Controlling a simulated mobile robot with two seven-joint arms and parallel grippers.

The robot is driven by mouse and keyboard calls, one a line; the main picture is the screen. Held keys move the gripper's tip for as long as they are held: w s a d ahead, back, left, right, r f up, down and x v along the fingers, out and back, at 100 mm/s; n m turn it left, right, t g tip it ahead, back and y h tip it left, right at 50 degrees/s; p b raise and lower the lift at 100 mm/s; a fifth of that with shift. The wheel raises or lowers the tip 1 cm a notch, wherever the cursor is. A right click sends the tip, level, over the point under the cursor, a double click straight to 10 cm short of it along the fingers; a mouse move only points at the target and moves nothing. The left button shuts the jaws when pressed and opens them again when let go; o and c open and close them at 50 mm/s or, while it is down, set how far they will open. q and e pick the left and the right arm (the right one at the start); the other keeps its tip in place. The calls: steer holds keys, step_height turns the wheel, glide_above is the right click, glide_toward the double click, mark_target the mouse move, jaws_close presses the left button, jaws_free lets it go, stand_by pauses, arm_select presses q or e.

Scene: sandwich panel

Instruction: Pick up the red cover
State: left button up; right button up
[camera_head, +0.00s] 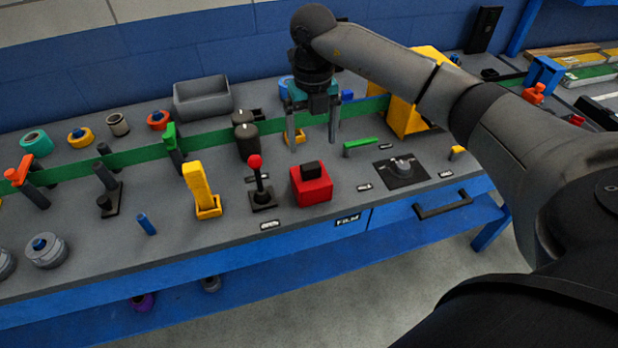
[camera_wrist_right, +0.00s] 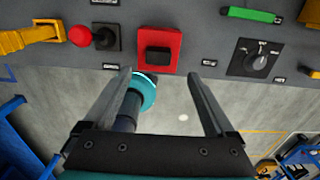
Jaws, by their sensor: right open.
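The red cover (camera_head: 311,186) is a boxy red piece with a black block on top. It sits on the grey bench panel near the front edge, and shows in the wrist view (camera_wrist_right: 144,36) at the top middle. My right gripper (camera_head: 313,146) is open and empty, with its fingers pointing down, above and a little behind the cover in the head view. In the wrist view the two fingertips (camera_wrist_right: 159,75) are spread apart, with the cover beyond them and no contact visible. My left gripper is not in view.
A red-knobbed lever (camera_head: 256,176) stands just left of the cover, with a yellow lever (camera_head: 199,188) farther left. A green handle (camera_head: 361,145) and a black rotary switch (camera_head: 402,169) are to the right. A green strip (camera_head: 215,136) runs behind.

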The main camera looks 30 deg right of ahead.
mark_target(311, 165)
step_height(311, 165, down, 9)
steer(key=shift+w+a+b, duration=0.1)
steer(key=shift+a+b, duration=0.05)
steer(key=shift+b, duration=0.15)
steer(key=shift+c, duration=0.2)
steer(key=shift+r, duration=0.1)
jaws_close()
stand_by(0.5)
